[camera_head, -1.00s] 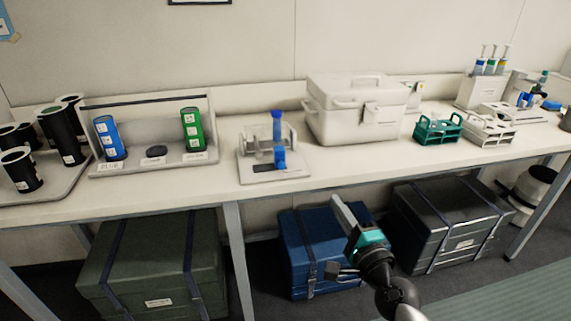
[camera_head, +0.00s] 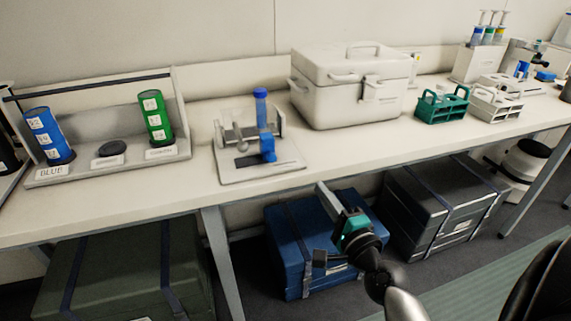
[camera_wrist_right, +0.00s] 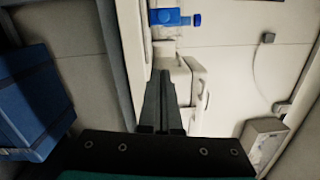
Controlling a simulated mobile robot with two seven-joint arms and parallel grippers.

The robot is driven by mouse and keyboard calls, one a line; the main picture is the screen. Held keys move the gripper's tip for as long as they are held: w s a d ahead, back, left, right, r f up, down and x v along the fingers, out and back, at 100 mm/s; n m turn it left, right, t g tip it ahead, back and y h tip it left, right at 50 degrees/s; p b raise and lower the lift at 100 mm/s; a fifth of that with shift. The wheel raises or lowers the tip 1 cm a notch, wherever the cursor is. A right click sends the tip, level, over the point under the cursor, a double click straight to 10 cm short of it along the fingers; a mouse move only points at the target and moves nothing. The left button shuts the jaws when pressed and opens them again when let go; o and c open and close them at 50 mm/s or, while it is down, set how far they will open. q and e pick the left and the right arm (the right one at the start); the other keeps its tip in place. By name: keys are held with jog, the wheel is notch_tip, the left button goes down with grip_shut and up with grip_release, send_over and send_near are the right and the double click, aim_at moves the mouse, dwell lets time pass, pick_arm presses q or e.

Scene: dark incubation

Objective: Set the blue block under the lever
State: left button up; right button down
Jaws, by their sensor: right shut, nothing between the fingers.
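A grey stand (camera_head: 240,170) on the bench carries a small clear-and-grey fixture with an upright blue-capped rod (camera_head: 261,106), which looks like the lever. A blue block (camera_head: 267,148) sits at the front of this fixture, at the rod's foot; I cannot tell whether it is under the lever. Blue parts of the fixture (camera_wrist_right: 168,17) also show at the top of the right wrist view. My right gripper (camera_head: 322,192) is shut and empty, in front of the bench edge, below and right of the stand. Its closed fingers (camera_wrist_right: 164,85) show in the wrist view. My left gripper is out of view.
Left of the stand is a rack (camera_head: 100,163) with a blue and a green cylinder. A white lidded box (camera_head: 350,95) stands close on the right, then a green tube rack (camera_head: 442,105). Blue (camera_head: 290,235) and black (camera_head: 440,205) cases stand under the bench.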

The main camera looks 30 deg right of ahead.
aim_at(286, 177)
jog(key=w, duration=0.3)
jog(key=w+d, duration=0.1)
jog(key=w, duration=0.3)
jog(key=w+p, duration=0.1)
jog(key=w, duration=0.2)
jog(key=shift+w+d+r, duration=0.2)
jog(key=shift+d, duration=0.05)
jog(key=shift+w+a+r+p, duration=0.1)
jog(key=shift+w+a+p, duration=0.1)
jog(key=shift+a, duration=0.4)
jog(key=shift+w+a+r+p, duration=0.1)
jog(key=shift+w+a, duration=0.05)
jog(key=shift+a, duration=0.4)
jog(key=shift+w+a+r, duration=0.1)
jog(key=shift+w+a, duration=0.1)
jog(key=shift+a, duration=0.25)
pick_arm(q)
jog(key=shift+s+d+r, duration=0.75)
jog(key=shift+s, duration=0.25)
pick_arm(e)
jog(key=shift+a, duration=0.15)
